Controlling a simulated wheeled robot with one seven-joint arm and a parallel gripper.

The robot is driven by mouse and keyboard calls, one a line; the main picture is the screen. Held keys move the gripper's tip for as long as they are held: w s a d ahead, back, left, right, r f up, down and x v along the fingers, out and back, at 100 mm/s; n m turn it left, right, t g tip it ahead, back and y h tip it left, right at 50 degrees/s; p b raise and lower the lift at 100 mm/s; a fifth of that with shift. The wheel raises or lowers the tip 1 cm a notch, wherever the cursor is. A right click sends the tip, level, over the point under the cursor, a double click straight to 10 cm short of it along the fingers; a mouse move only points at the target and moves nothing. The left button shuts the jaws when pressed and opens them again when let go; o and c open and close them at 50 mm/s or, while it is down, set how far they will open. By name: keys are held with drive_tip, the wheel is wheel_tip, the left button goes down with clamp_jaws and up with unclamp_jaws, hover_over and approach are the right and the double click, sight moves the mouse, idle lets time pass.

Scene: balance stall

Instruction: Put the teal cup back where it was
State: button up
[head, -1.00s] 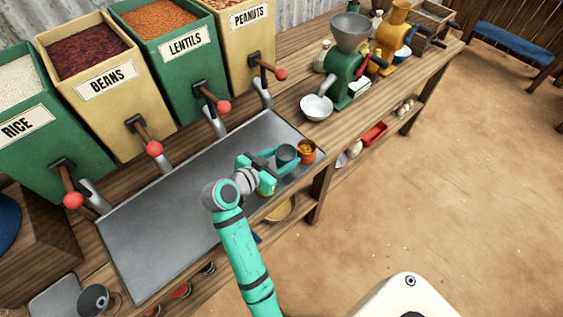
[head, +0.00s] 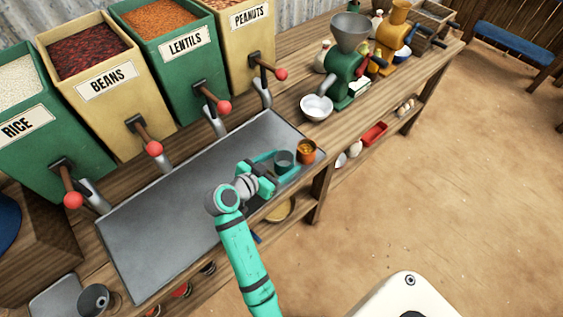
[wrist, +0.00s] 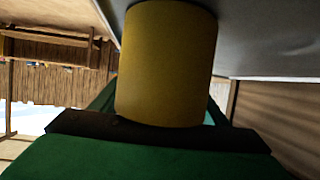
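I cannot tell whether the cup's base touches the tray.
A white bowl (head: 317,107) and a green grinder (head: 343,75) are farther back. Lever-fitted bins line the back. The tray's middle is clear.

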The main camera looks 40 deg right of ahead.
drive_tip(key=v, duration=1.2)
drive_tip(key=shift+r, duration=0.1)
idle(0.4)
